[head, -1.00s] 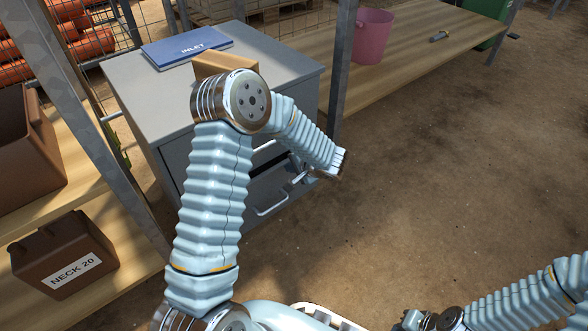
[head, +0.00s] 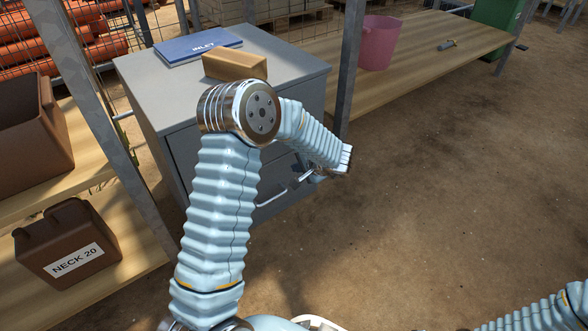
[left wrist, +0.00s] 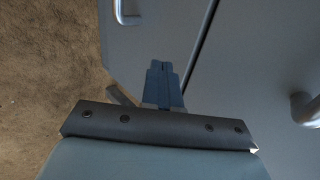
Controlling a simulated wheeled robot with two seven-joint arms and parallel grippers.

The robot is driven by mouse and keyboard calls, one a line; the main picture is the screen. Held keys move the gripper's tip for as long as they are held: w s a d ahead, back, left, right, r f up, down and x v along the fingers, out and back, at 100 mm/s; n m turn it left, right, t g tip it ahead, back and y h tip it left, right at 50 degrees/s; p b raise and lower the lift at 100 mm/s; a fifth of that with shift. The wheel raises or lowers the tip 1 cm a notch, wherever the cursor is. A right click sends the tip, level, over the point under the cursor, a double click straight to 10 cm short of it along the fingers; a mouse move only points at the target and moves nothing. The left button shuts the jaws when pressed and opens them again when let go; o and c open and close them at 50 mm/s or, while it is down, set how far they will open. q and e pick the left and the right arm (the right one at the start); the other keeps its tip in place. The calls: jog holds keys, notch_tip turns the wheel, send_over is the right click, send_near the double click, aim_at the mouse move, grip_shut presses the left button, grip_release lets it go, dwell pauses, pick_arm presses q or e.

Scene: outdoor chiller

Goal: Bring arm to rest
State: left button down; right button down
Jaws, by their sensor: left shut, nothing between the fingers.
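My left arm bends in front of the grey drawer cabinet (head: 180,105) in the head view. My left gripper (head: 300,182) is partly hidden behind its wrist, near the cabinet's front. In the left wrist view the left gripper (left wrist: 164,68) has its fingers together with nothing between them. The grey cabinet front (left wrist: 245,60) lies beyond them, with a dark gap between two panels. I cannot tell how far the fingertips are from it. My right arm shows only at the lower right corner of the head view, and its gripper is out of view.
A tan block (head: 234,66) and a blue INLET binder (head: 198,46) lie on the cabinet. A brown NECK 20 container (head: 68,242) is at left. A metal post (head: 349,65) stands by the cabinet, and a pink bucket (head: 376,42) is behind it. Open dirt floor lies right.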

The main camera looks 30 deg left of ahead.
pick_arm(q)
jog(key=p+v, duration=0.2)
jog(key=v, duration=0.8)
jog(key=s+d+f+n+g+h, duration=0.1)
jog(key=s+d+f+n+h, duration=0.1)
jog(key=s+d+f+h, duration=0.45)
jog(key=s+d+f+n+g+h, duration=0.15)
jog(key=s+d+f, duration=0.25)
jog(key=s+f, duration=0.5)
jog(key=s+d+f+n+g+h, duration=0.1)
jog(key=s+d+f+n+h, duration=0.2)
jog(key=s+d+f+h, duration=0.35)
notch_tip(320, 180, up, 14)
jog(key=s+a+y+p, duration=0.1)
jog(key=p, duration=1.4)
jog(key=shift+s+a+t+p, duration=0.25)
jog(key=shift+a+t+p, duration=0.05)
jog(key=shift+t+p, duration=0.05)
jog(key=shift+f+y, duration=0.15)
jog(key=shift+y, duration=0.1)
